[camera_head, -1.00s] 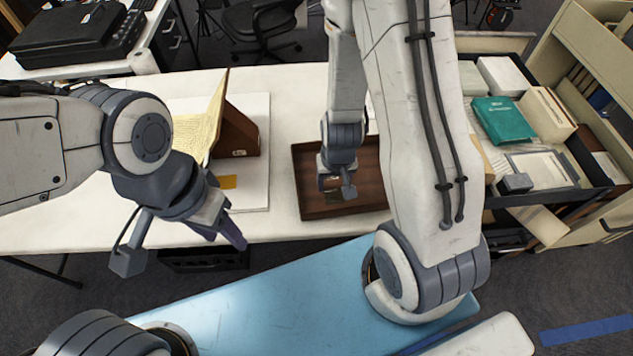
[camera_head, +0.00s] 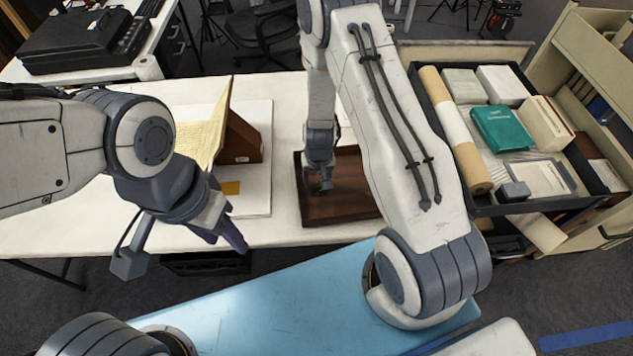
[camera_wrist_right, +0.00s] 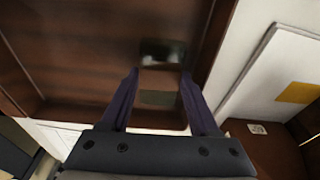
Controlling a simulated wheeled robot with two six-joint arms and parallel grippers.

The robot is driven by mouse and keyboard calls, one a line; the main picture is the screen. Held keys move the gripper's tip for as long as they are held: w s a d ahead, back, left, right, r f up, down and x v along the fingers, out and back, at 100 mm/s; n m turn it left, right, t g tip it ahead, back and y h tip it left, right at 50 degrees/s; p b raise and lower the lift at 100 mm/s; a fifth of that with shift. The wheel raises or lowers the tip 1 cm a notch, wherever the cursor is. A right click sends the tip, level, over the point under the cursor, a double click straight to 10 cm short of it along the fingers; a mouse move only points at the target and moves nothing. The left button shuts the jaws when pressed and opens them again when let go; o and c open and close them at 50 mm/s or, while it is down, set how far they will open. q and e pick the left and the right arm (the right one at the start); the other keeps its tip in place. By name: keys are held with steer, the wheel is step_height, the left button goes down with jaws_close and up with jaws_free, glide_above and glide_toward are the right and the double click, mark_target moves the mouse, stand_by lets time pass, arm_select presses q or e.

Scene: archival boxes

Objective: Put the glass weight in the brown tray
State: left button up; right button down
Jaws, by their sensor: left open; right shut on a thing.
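The brown tray (camera_head: 345,209) lies on the white table, with its dark wooden floor and rim also filling much of the right wrist view (camera_wrist_right: 60,62). My right gripper (camera_wrist_right: 160,76) is over the tray's left part, near its side wall. It is shut on a clear block, the glass weight (camera_wrist_right: 160,80), which shows faintly between the fingertips. A dark glossy patch lies just beyond the tips. I cannot tell whether the weight touches the tray floor. My left gripper (camera_head: 232,236) is open and empty by the table's front edge, left of the tray.
An open book on a brown wedge stand (camera_head: 241,140) sits on a white board left of the tray, with a yellow slip (camera_head: 230,188). A dark bin (camera_head: 540,205) at the right holds boxes, a teal box (camera_head: 502,127) and a long roll (camera_head: 455,130).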

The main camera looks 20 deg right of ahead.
arm_select(q)
steer(key=shift+f, duration=0.45)
arm_select(e)
steer(key=shift+f, duration=1.2)
arm_select(q)
steer(key=shift+f, duration=0.1)
arm_select(e)
steer(key=shift+f, duration=0.15)
steer(key=shift+c, duration=0.6)
jaws_free()
